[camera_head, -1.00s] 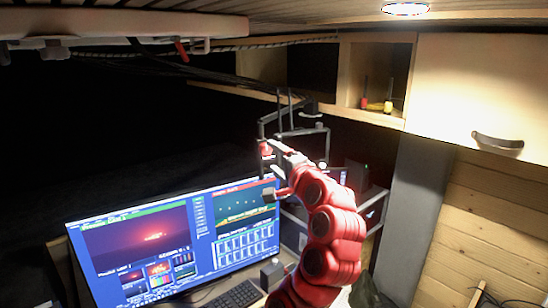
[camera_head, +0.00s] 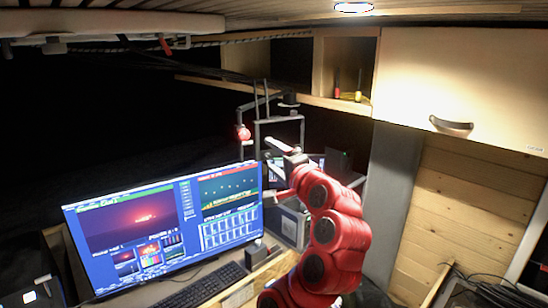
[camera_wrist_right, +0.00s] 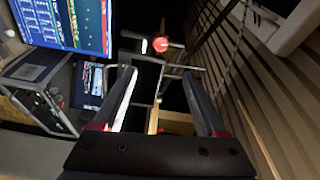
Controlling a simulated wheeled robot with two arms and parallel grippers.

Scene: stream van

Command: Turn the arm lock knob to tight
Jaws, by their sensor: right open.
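The red round knob (camera_head: 243,132) sits on a thin dark arm frame above the monitor. In the right wrist view the red knob (camera_wrist_right: 161,44) lies beyond the fingertips, roughly centred between them, beside a small white lit patch. My right gripper (camera_head: 268,170) is below and to the right of the knob in the head view, apart from it. In the right wrist view its two fingers (camera_wrist_right: 159,74) are spread with nothing between them. I cannot make out any tight or loose marking on the knob. My left gripper is not in view.
A large lit monitor (camera_head: 165,232) stands on the desk left of my right arm, with a keyboard (camera_head: 205,285) before it. A grey equipment rack (camera_head: 290,222) is behind the arm. Wooden shelves and a cream cupboard (camera_head: 455,85) hang above right.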

